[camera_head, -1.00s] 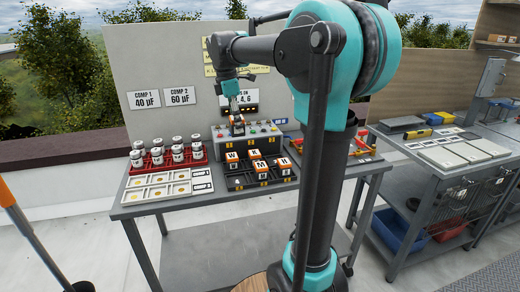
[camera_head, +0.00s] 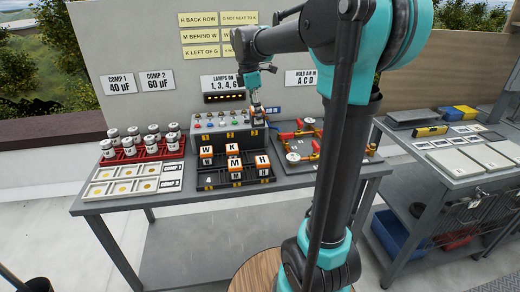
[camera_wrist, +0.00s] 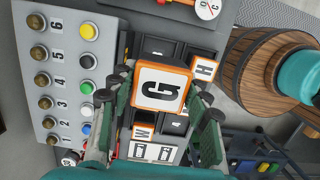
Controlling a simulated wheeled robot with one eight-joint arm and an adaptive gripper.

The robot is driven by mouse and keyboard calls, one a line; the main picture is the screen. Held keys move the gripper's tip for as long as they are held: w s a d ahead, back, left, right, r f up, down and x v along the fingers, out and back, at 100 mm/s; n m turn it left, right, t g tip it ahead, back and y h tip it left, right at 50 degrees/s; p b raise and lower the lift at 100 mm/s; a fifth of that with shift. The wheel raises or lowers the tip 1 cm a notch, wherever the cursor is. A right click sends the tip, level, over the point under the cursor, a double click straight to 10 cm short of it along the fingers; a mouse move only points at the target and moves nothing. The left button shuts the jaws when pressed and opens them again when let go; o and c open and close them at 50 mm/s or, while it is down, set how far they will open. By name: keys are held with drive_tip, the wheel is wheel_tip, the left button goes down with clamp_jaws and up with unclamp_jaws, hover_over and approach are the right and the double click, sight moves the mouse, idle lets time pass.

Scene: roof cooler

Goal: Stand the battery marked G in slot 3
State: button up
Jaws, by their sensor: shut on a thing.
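My gripper (camera_wrist: 163,108) is shut on the orange-and-white battery marked G (camera_wrist: 162,87), its letter facing the wrist camera. In the head view my gripper (camera_head: 256,106) holds the G battery (camera_head: 257,117) upright, raised above the back right of the black slot rack (camera_head: 220,184). Batteries W (camera_head: 206,151) and K (camera_head: 232,147) stand at the rack's back left and back middle. M (camera_head: 236,165) stands front middle and H (camera_head: 262,160) front right. The front left slot looks empty.
The lamp and button panel (camera_head: 205,123) stands right behind the rack. Red racks of white capacitors (camera_head: 128,151) and a light tray (camera_head: 130,188) are to the left. A board with red pipework (camera_head: 300,150) is close on the right. Clue signs (camera_head: 208,35) hang behind.

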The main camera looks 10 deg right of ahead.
sight(251, 113)
wheel_tip(251, 113, down, 15)
drive_tip(key=shift+r, duration=0.2)
drive_tip(key=shift+f, duration=0.1)
drive_tip(key=o, duration=1.2)
drive_tip(key=shift+c, duration=0.2)
drive_tip(key=r, duration=0.4)
drive_tip(key=a+r, duration=0.1)
drive_tip(key=r, duration=0.3)
drive_tip(key=a+r, duration=0.1)
drive_tip(key=r, duration=0.3)
drive_tip(key=shift+d, duration=0.1)
